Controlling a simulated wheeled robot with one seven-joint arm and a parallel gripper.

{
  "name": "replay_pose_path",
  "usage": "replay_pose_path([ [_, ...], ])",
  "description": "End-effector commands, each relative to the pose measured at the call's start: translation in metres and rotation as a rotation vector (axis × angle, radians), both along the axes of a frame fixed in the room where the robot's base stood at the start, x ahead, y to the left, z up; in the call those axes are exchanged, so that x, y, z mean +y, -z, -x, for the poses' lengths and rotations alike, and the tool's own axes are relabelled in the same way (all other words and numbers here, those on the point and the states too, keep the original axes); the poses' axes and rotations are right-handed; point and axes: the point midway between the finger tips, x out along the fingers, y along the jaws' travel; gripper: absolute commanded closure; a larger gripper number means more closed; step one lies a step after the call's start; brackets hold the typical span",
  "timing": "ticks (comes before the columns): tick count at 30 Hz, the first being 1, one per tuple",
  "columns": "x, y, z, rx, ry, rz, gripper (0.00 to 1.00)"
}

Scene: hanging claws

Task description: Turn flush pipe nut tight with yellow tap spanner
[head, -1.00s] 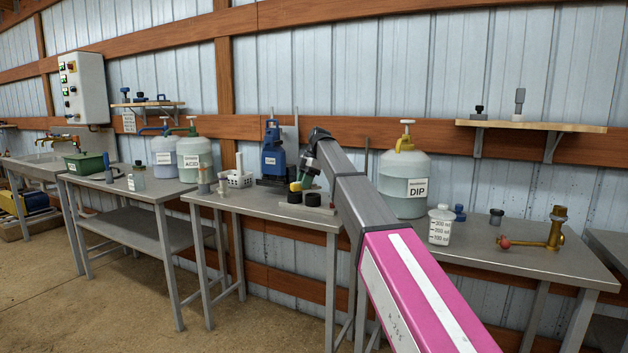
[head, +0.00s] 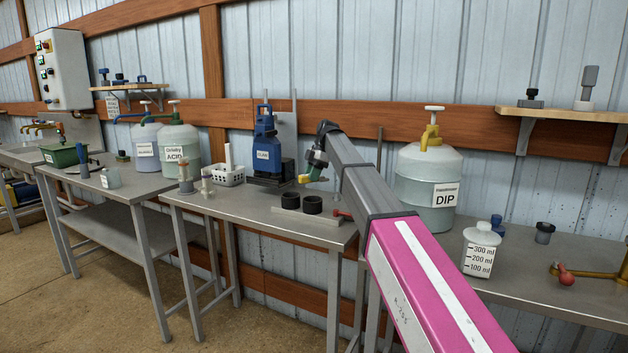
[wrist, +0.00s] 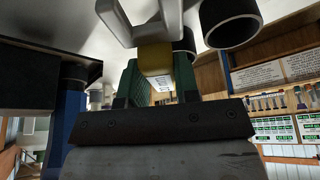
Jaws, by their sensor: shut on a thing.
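My gripper (head: 317,164) is at the end of my grey and pink arm, above the right part of the middle bench. It is shut on the yellow tap spanner (head: 304,179), whose yellow part sticks out to the left. In the wrist view my gripper (wrist: 157,78) has green fingers on both sides of the spanner's yellow, labelled handle (wrist: 155,58). A pale forked end shows above the handle. I cannot pick out the flush pipe nut with certainty in either view.
Two black cups (head: 312,204) stand on a plate below my gripper. A blue device (head: 266,150) and white basket (head: 229,176) stand to the left. The DIP jug (head: 428,180), a measuring bottle (head: 481,250) and a brass fitting (head: 590,272) are on the right bench.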

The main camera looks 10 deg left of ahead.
Motion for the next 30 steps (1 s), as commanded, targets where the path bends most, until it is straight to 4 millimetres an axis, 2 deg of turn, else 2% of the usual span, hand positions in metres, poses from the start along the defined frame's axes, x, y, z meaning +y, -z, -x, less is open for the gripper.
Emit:
replay_pose_path([
  [3, 0.000, 0.016, 0.001, 0.001, 0.000, 0.001, 1.00],
  [9, 0.000, 0.031, 0.001, 0.000, 0.000, 0.000, 1.00],
  [22, 0.000, 0.032, 0.000, 0.002, 0.000, -0.002, 1.00],
  [30, -0.003, 0.042, -0.001, 0.003, 0.001, -0.002, 1.00],
])
